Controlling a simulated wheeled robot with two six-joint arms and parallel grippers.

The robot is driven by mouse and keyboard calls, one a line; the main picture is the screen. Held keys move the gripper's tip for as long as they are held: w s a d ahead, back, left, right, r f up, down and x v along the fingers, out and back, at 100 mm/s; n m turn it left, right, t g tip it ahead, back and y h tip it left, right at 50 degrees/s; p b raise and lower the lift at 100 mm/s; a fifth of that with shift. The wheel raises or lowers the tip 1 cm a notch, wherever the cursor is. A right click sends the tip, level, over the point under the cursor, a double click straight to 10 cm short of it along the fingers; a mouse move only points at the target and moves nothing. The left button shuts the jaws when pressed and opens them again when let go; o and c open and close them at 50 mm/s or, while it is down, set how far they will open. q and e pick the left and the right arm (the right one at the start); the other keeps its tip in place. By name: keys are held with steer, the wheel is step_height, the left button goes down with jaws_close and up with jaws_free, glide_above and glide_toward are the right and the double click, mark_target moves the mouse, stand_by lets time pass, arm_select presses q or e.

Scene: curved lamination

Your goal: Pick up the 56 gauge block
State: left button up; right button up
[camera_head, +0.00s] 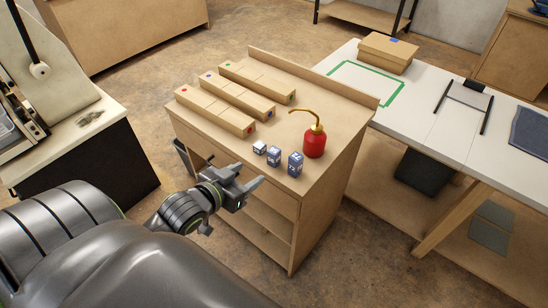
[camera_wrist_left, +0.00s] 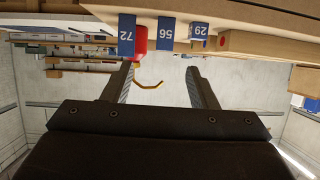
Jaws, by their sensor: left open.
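The 56 gauge block (camera_head: 274,155) is a blue and white block standing on the wooden bench, between the smaller 29 block (camera_head: 259,147) and the taller 72 block (camera_head: 295,164). In the left wrist view, which is upside down, the 56 block (camera_wrist_left: 167,34) shows its label between the 72 block (camera_wrist_left: 127,34) and the 29 block (camera_wrist_left: 200,30). My left gripper (camera_head: 248,177) is open and empty, in front of the bench edge and apart from the blocks. Its two fingers (camera_wrist_left: 160,75) show in the wrist view, with the 56 label beyond the gap. My right gripper is not seen.
A red oil can (camera_head: 314,142) with a brass spout stands just right of the 72 block. Several long wooden boxes (camera_head: 215,109) lie behind the blocks. A white table (camera_head: 437,115) with a cardboard box (camera_head: 388,52) stands to the right.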

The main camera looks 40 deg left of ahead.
mark_target(271, 157)
arm_select(q)
steer(key=x, duration=1.5)
steer(key=shift+a+f, duration=0.1)
steer(key=shift+a, duration=0.3)
steer(key=shift+w+f, duration=0.3)
steer(key=shift+w, duration=0.35)
steer(key=c, duration=0.9)
steer(key=shift+c, duration=1.2)
